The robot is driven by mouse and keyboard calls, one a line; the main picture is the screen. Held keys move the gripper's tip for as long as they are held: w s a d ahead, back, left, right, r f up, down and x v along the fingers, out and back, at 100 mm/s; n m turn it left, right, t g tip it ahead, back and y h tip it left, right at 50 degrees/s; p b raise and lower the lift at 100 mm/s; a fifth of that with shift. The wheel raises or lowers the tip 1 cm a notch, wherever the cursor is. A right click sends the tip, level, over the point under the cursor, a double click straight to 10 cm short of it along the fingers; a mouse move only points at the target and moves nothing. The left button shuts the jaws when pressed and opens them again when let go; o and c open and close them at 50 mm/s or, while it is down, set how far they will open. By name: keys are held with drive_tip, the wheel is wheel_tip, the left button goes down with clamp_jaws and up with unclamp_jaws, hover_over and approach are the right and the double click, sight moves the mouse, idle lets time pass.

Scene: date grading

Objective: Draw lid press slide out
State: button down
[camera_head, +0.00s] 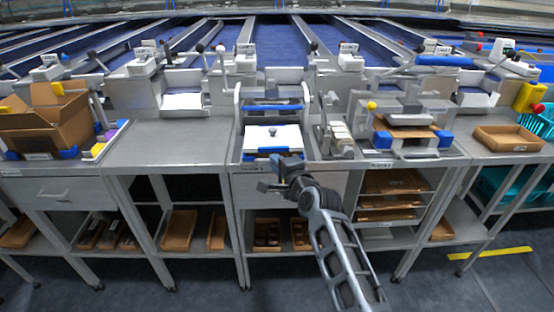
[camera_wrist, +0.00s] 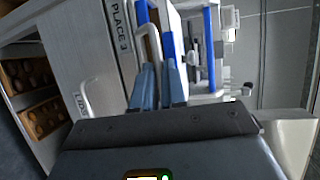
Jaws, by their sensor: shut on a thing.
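The lid press (camera_head: 238,112) stands on the middle bench, with a pale upright frame and a blue crossbar. My gripper (camera_head: 278,158) is at the front edge of this station. In the wrist view, a pale loop handle (camera_wrist: 149,38) rises between the fingers of my gripper (camera_wrist: 160,88), which are shut on it. The handle's join to the slide is partly hidden by the fingers. My gripper also hides part of the bench front.
A drawer labelled LIDS (camera_wrist: 92,98) with a loop handle is close below my gripper. An open cardboard box (camera_head: 45,125) stands at left, and another station (camera_head: 408,130) with blue corner blocks stands at right. The bench top (camera_head: 175,145) left of the press is clear.

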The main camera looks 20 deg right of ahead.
drive_tip(key=shift+s+f, duration=0.2)
drive_tip(key=c, duration=1.6)
unclamp_jaws()
drive_tip(key=shift+a, duration=0.1)
drive_tip(key=o, duration=0.4)
drive_tip(key=shift+r, duration=0.15)
drive_tip(key=shift+s, duration=0.1)
drive_tip(key=shift+p+v, duration=0.3)
drive_tip(key=shift+v, duration=3.55)
